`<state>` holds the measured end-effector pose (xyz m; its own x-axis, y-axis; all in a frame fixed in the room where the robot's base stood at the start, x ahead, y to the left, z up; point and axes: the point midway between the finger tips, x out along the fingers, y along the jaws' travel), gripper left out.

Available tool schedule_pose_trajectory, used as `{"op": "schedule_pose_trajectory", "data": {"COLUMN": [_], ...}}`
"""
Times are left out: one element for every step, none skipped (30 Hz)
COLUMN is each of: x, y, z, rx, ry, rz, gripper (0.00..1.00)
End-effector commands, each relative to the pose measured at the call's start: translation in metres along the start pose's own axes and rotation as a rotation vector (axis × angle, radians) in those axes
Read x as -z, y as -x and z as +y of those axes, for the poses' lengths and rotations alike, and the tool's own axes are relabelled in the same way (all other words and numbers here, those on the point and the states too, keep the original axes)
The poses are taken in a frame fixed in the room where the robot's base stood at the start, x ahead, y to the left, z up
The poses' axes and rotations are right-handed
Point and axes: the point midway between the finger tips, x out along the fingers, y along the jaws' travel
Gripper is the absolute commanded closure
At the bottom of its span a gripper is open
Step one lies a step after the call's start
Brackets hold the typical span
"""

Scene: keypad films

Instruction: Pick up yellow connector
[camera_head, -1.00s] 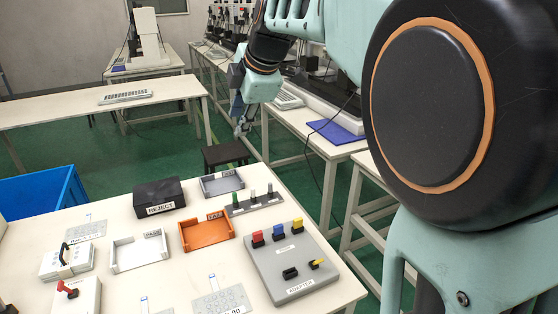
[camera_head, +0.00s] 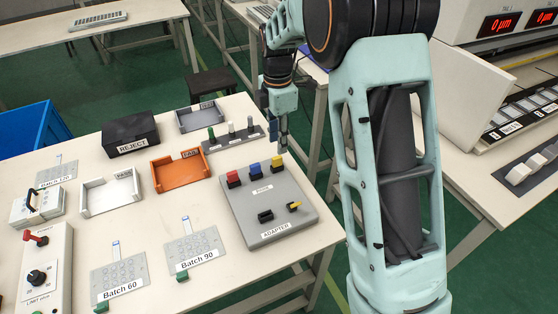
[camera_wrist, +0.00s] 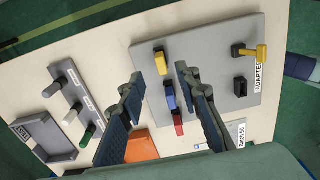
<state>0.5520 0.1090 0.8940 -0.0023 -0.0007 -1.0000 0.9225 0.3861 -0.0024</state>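The yellow connector (camera_head: 277,161) stands at the back right of the grey adapter board, in a row with a blue connector (camera_head: 255,169) and a red connector (camera_head: 233,179). In the wrist view the yellow connector (camera_wrist: 160,62) shows between and beyond my fingertips, with the blue (camera_wrist: 170,97) and red (camera_wrist: 178,124) ones below it. My gripper (camera_head: 283,145) is above the far right edge of the board, near the yellow connector. In the wrist view my gripper (camera_wrist: 160,74) has its two fingers apart with nothing between them.
The board (camera_head: 300,180) also holds a black socket (camera_head: 265,216) and a second yellow-topped piece (camera_head: 294,206). A rail of upright pegs (camera_head: 232,140) stands behind it. An orange tray (camera_head: 180,172), a white tray (camera_head: 108,195) and a black reject box (camera_head: 131,135) lie left.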

Motion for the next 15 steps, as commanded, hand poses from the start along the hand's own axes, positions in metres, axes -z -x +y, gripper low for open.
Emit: {"op": "schedule_pose_trajectory", "data": {"x": [0.001, 0.001, 0.001, 0.000, 0.000, 0.000, 0.001, 0.001, 0.001, 0.002, 0.003, 0.004, 0.004, 0.004, 0.004], "y": [-0.009, -0.012, -0.016, -0.018, -0.019, -0.021, -0.024, -0.026, -0.031, -0.036, -0.041, -0.048, -0.052, -0.057, -0.062], "z": [0.000, 0.000, 0.000, 0.000, 0.000, 0.000, 0.000, -0.001, -0.001, -0.001, -0.002, -0.002, -0.003, -0.003, -0.002], "rx": [0.002, 0.001, 0.000, 0.000, 0.000, 0.000, 0.000, 0.000, 0.000, 0.001, 0.002, 0.001, 0.002, 0.002, 0.000], "ry": [0.001, 0.001, 0.001, 0.001, 0.000, 0.000, 0.000, 0.000, 0.000, 0.000, 0.001, 0.002, 0.002, 0.001, 0.000], "rz": [0.000, 0.000, 0.000, 0.000, 0.000, -0.001, -0.001, -0.001, -0.001, -0.001, 0.000, 0.000, -0.001, -0.001, -0.001], "gripper": [0.70, 0.70, 0.70, 0.70, 0.70, 0.70, 0.70, 0.70, 0.70, 0.70, 0.70, 0.70, 0.70, 0.70, 0.70]}}
